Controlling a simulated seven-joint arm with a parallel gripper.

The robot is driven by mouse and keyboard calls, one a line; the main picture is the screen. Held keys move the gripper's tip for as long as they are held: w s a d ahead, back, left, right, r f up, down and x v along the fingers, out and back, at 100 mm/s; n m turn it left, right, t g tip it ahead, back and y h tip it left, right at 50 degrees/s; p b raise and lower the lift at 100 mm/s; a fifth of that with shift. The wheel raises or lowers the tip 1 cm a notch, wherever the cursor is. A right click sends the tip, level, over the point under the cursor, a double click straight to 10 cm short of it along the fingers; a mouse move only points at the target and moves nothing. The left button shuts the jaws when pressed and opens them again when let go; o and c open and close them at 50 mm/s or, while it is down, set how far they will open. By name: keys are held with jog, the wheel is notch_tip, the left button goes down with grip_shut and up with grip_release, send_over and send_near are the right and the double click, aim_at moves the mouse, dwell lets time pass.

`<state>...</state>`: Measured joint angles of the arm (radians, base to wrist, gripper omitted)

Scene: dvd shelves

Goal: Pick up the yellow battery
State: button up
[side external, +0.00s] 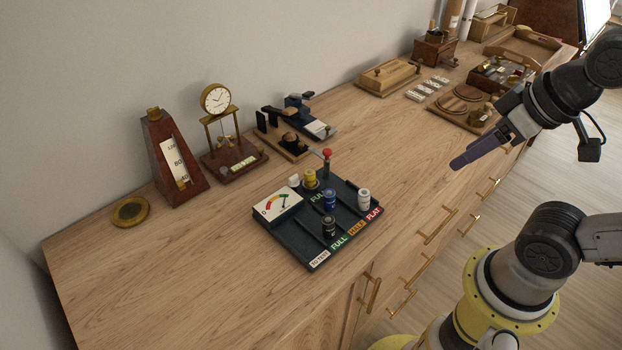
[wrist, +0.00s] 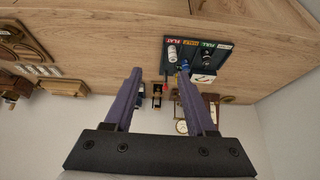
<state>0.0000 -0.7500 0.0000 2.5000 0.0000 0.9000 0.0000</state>
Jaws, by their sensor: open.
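The yellow battery (side external: 310,180) stands upright on the dark battery tester board (side external: 290,238) in the side external view, behind the blue battery (side external: 330,199). My gripper (side external: 478,153) is in the air to the right of the board, above the cabinet's front edge, well apart from the battery. In the wrist view its two purple fingers (wrist: 156,92) are spread apart with nothing between them.
A white battery (side external: 363,199) and a black battery (side external: 328,226) stand on the same board. A red-knobbed lever (side external: 326,157) rises close behind the yellow battery. A clock (side external: 217,99) and a wooden metronome-like device (side external: 172,160) stand at the left. The wooden top between board and gripper is clear.

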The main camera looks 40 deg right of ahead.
jog(key=shift+o, duration=0.9)
